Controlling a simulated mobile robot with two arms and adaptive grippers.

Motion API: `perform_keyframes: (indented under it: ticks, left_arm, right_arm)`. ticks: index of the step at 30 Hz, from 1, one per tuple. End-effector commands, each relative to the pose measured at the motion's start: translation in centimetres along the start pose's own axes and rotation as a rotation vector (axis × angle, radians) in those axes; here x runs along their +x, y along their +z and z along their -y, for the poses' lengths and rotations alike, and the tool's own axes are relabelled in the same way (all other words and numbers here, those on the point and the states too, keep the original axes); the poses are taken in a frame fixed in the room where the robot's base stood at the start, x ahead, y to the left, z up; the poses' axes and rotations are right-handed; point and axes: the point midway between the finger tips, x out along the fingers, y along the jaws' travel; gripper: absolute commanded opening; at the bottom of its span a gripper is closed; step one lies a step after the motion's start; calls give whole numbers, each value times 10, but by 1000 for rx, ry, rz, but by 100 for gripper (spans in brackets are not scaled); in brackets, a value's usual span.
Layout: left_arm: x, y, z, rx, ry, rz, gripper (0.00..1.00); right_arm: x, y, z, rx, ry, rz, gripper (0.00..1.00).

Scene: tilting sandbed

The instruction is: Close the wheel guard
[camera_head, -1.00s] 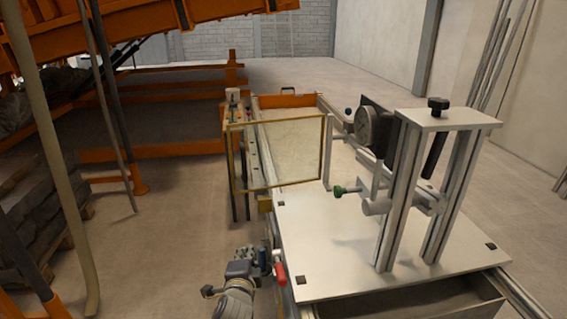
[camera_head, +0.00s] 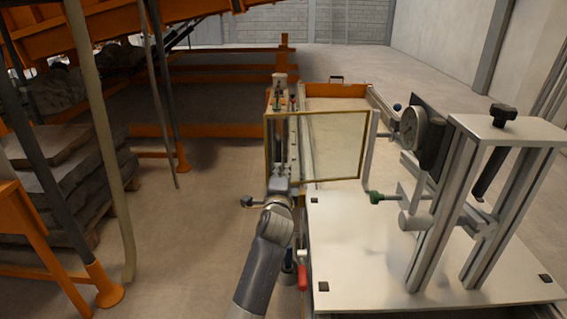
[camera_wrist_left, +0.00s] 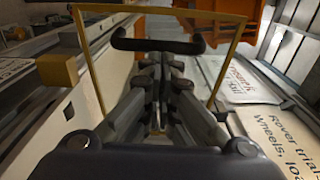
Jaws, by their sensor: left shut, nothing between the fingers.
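The wheel guard (camera_head: 322,112) looks like a clear panel in a thin yellow frame, standing upright over the near end of the long bed in the head view. Its frame also shows in the left wrist view (camera_wrist_left: 160,10), around my fingers. My left gripper (camera_head: 280,158) is at the left side of the panel in the head view. In the left wrist view my left gripper (camera_wrist_left: 158,65) is shut and empty. A dark bar handle (camera_wrist_left: 158,44) lies just beyond the fingertips; I cannot tell whether they touch it. My right gripper is not in view.
A white plate (camera_head: 350,275) with a metal stand (camera_head: 430,210) and dial gauge (camera_head: 410,130) is on the right. A green knob (camera_head: 376,197) and a red handle (camera_head: 303,276) are nearby. Stacked slabs (camera_head: 60,190) stand left. The floor between is clear.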

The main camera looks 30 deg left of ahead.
Motion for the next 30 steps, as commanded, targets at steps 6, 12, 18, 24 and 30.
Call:
perform_keyframes:
  ticks: [6,12,18,24,30]
  left_arm:
    - [28,0,1,0,0,0,0]
    - [38,0,0,0,0,0,0]
    - [39,0,0,0,0,0,0]
    - [39,0,0,1,0,-1,0]
    - [47,5,2,6,-2,-15,0]
  right_arm:
    - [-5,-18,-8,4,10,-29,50]
    - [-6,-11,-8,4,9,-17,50]
    - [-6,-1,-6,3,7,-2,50]
    - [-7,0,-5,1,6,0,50]
    - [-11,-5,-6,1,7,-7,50]
